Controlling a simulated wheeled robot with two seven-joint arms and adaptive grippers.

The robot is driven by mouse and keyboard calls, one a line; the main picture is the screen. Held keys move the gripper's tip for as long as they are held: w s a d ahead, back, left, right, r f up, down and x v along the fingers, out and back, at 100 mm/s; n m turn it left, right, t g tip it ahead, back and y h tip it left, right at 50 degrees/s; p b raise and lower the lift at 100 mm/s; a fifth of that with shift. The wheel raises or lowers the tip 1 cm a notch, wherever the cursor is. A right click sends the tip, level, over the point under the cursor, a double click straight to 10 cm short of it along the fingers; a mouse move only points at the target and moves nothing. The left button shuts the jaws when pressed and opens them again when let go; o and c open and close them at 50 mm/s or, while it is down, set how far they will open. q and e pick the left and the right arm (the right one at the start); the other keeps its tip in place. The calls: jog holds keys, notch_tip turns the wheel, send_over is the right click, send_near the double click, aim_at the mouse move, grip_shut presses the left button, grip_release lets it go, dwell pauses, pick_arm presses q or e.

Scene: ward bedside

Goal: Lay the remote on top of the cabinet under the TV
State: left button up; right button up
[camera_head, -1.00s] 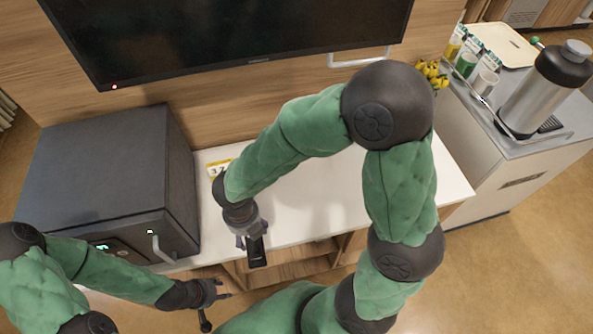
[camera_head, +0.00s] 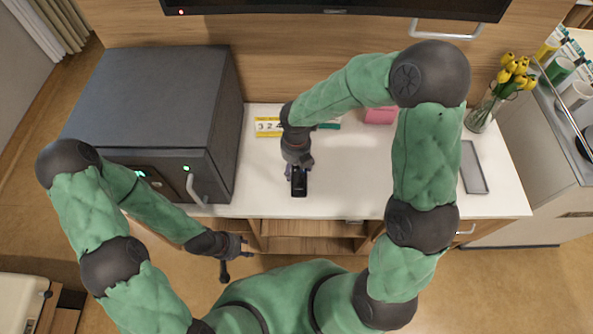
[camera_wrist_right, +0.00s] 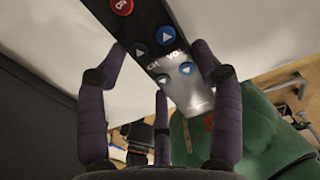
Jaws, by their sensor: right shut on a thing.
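The remote (camera_head: 299,184) is dark, with red and blue buttons that show in the right wrist view (camera_wrist_right: 152,45). My right gripper (camera_head: 298,170) is shut on it; in the wrist view the purple fingers (camera_wrist_right: 160,85) are around its sides. The remote appears over the white cabinet top (camera_head: 360,175), near its front edge; I cannot tell whether it touches the surface. The TV (camera_head: 335,8) is on the wall above. My left gripper (camera_head: 246,246) is in front of the cabinet, away from the remote; its fingers are too small to judge.
A dark grey box with a handle (camera_head: 150,100) stands on the left of the top. A yellow number card (camera_head: 268,127), a pink item (camera_head: 380,115), a vase of yellow flowers (camera_head: 480,117) and a grey tray (camera_head: 473,167) are also there. The middle is mostly clear.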

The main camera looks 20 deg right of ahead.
aim_at(296, 166)
jog(key=shift+w+d+f, duration=0.1)
jog(key=shift+w+f, duration=0.1)
jog(key=f+b, duration=0.1)
jog(key=f, duration=0.1)
jog(key=f+b, duration=0.1)
jog(key=shift+w+d+f+b, duration=0.1)
jog(key=shift+w+f+b, duration=0.1)
jog(key=shift+f+b, duration=0.15)
jog(key=shift+r, duration=0.1)
jog(key=o, duration=1.2)
notch_tip(296, 166, up, 12)
jog(key=p, duration=0.5)
jog(key=shift+p, duration=0.35)
